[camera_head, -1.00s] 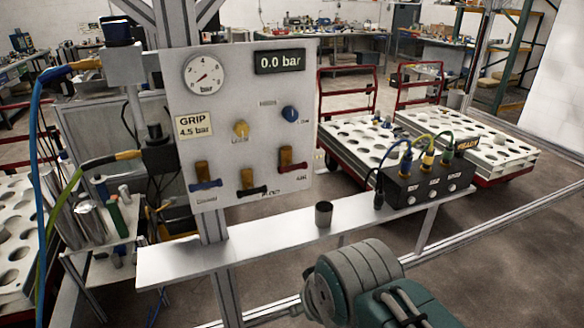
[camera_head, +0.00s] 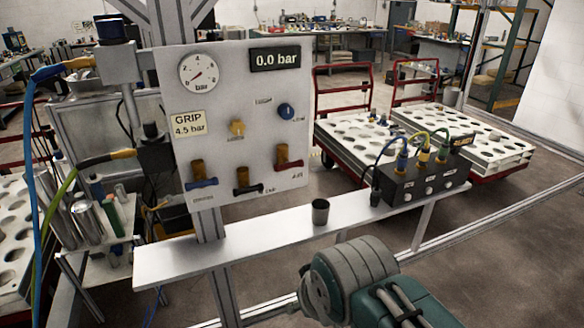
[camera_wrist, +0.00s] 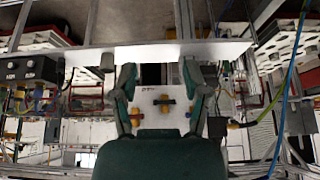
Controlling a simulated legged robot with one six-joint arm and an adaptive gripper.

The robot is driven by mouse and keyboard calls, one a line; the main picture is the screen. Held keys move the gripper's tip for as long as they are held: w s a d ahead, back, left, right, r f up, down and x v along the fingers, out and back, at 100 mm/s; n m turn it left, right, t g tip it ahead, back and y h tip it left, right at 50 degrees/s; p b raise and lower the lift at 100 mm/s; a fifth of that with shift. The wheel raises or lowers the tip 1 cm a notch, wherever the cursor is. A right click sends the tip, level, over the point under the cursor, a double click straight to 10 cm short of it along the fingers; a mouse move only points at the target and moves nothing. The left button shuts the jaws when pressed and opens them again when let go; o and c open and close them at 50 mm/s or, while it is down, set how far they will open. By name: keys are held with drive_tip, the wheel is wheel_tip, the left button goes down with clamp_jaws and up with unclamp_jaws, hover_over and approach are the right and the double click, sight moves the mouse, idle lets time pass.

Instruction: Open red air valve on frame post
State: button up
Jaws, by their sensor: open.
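The red air valve (camera_head: 289,163) sits at the lower right of a light panel (camera_head: 225,130) on the frame post (camera_head: 210,225). Its red handle lies roughly crosswise under a brass body. A blue-handled valve (camera_head: 201,184) and a black-handled valve (camera_head: 247,189) sit to its left. My gripper (camera_wrist: 160,85) shows in the wrist view with fingers apart and nothing between them touching. In the head view only my arm shows, low and right of the panel.
The panel has a dial gauge (camera_head: 199,72), a display reading 0.0 bar (camera_head: 275,59) and a label reading GRIP 4.5 bar (camera_head: 188,125). A shelf (camera_head: 270,232) below carries a dark cup (camera_head: 320,211) and a black connector box (camera_head: 420,180). Hoses hang left of the panel.

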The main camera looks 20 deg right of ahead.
drive_tip(key=w+d+r+m+t+h, duration=0.1)
drive_tip(key=w+d+m+t, duration=0.2)
drive_tip(key=w, duration=0.5)
drive_tip(key=w+d+m+t+h, duration=0.1)
drive_tip(key=w+d+m+t, duration=0.25)
drive_tip(key=w, duration=0.45)
drive_tip(key=m+t+y, duration=0.2)
drive_tip(key=m+t, duration=0.3)
drive_tip(key=t, duration=0.1)
approach(288, 162)
drive_tip(key=w, duration=0.9)
drive_tip(key=shift+w+f, duration=0.35)
drive_tip(key=shift+w, duration=0.05)
